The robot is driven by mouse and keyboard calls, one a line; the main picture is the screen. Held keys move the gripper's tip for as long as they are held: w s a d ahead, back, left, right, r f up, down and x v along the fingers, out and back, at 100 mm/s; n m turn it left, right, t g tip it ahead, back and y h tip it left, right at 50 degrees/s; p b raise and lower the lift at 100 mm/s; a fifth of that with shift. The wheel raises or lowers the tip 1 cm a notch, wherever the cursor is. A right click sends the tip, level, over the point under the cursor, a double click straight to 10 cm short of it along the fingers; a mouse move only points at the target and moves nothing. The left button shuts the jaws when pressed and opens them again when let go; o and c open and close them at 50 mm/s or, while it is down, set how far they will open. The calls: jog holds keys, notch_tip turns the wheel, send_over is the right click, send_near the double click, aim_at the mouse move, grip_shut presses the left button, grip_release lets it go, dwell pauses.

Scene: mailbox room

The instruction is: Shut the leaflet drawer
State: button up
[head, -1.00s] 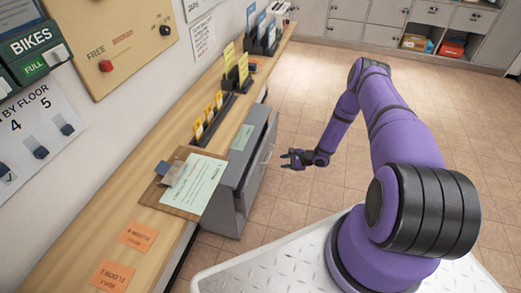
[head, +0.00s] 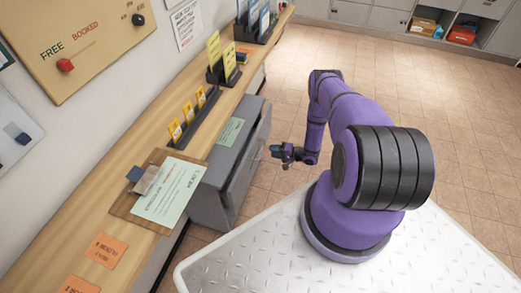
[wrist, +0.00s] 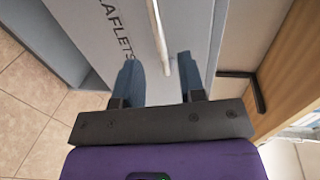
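The grey leaflet cabinet (head: 212,200) stands against the counter's front in the head view. Its drawer front (head: 254,150) seems to stand out from the body, with a dark gap behind its top edge. In the wrist view the grey drawer front (wrist: 100,45) fills the upper middle, with part of the word LEAFLETS and a pale bar handle (wrist: 158,38). My gripper (head: 279,153) is just right of the drawer front in the head view. In the wrist view my gripper (wrist: 160,80) is open, its two fingers apart and the handle's end showing between them. Contact cannot be told.
The wooden counter (head: 92,215) runs along the wall, with a clipboard (head: 130,206), orange cards and leaflet racks (head: 192,118) on it. A black handle (wrist: 250,88) shows at right in the wrist view. Open tiled floor (head: 430,110) lies beyond my arm.

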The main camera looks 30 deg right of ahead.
aim_at(262, 149)
jog(key=x, duration=0.6)
jog(key=shift+w+a, duration=0.2)
jog(key=shift+w, duration=0.15)
jog(key=shift+c, duration=0.2)
grip_shut()
